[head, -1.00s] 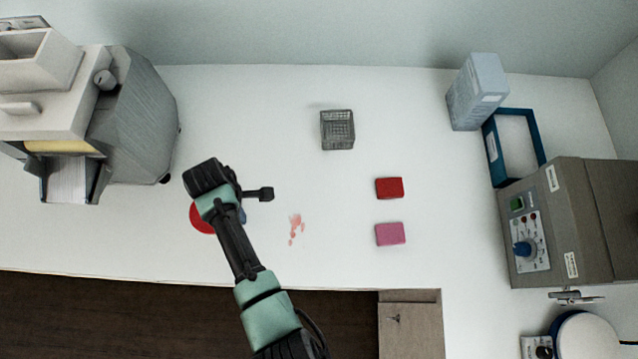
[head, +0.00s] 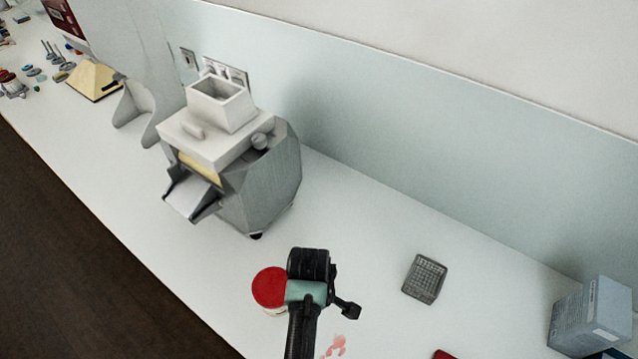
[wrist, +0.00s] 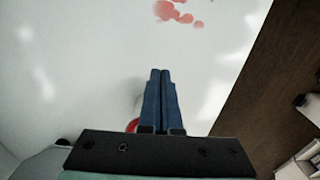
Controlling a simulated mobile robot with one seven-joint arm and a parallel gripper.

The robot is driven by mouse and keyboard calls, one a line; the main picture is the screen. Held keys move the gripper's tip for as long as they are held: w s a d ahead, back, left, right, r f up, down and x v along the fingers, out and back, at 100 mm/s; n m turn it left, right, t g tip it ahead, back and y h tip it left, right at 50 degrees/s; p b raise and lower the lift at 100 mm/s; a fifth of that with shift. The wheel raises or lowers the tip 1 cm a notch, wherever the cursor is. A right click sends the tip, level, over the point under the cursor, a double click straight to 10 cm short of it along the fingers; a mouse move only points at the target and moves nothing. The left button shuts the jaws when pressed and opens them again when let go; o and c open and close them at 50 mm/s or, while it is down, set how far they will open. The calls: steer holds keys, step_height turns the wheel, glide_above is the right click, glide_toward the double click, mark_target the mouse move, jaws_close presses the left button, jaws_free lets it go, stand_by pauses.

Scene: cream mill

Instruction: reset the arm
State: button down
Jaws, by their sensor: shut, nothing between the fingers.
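My gripper shows in the wrist view (wrist: 160,100) with its two blue fingers together and nothing between them. In the head view my arm reaches in from the bottom, and its black and green wrist hides the fingers. The gripper is over the white counter (head: 370,235). A container with a red lid (head: 270,287) stands just left of my wrist in the head view. In the wrist view a bit of its red edge (wrist: 132,126) shows beside the fingers, the rest being hidden.
A grey mill machine (head: 262,185) stands behind and left. A wire basket (head: 425,278) is at the right, and a pale blue box (head: 592,318) stands farther right. A pink-red stain (head: 336,346) marks the counter near my arm. The counter between mill and basket is clear.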

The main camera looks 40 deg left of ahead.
step_height(320, 180, up, 6)
steer(key=a, duration=0.1)
steer(key=shift+b, duration=0.4)
steer(key=shift+r, duration=0.1)
